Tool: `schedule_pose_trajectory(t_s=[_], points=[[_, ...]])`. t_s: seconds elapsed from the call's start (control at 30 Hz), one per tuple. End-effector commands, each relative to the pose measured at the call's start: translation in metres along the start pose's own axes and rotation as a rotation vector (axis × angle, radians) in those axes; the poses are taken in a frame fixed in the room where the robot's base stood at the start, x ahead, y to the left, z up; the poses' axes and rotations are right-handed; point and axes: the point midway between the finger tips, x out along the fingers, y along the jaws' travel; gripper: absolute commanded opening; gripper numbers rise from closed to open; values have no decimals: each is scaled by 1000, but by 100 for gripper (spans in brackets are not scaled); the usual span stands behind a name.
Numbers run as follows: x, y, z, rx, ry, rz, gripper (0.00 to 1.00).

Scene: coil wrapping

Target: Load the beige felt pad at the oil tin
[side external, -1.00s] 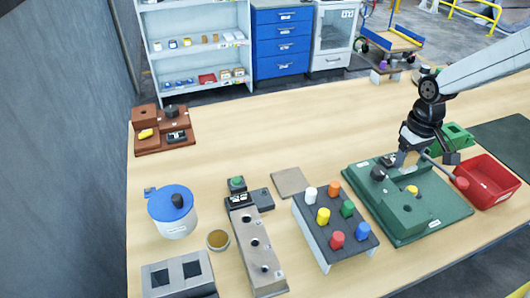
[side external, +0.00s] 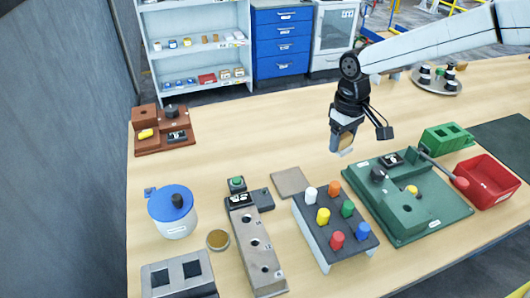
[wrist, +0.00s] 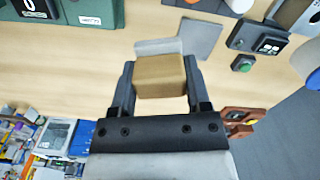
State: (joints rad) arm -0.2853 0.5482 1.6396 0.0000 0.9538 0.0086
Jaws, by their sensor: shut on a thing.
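My gripper (side external: 342,140) is shut on the beige felt pad and holds it in the air above the table, left of and beyond the green fixture. In the wrist view the beige felt pad (wrist: 160,78) is a tan block between the two fingers, with a pale grey plate at its far edge. The oil tin (side external: 218,239) is a small round open tin with an amber inside. It stands on the table at the lower left, well away from my gripper. The tin is not visible in the wrist view.
A peg rack (side external: 309,224) with coloured pegs and a long block with holes (side external: 264,271) stand between the tin and the green fixture (side external: 442,230). A blue-lidded pot (side external: 172,226) stands beside the tin. A flat grey-beige square (side external: 290,182) lies mid-table. The table's back middle is clear.

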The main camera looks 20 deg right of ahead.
Motion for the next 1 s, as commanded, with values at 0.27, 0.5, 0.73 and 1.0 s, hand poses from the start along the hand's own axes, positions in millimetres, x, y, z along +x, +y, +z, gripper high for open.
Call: schedule_pose_trajectory(t_s=[0.27,0.5,0.73,1.0], points=[[0,-84,-38,-155,1,0,14],[2,-162,-53,-282,1,0,14],[5,-235,-53,-397,1,0,14],[8,-291,-45,-485,1,0,14]])
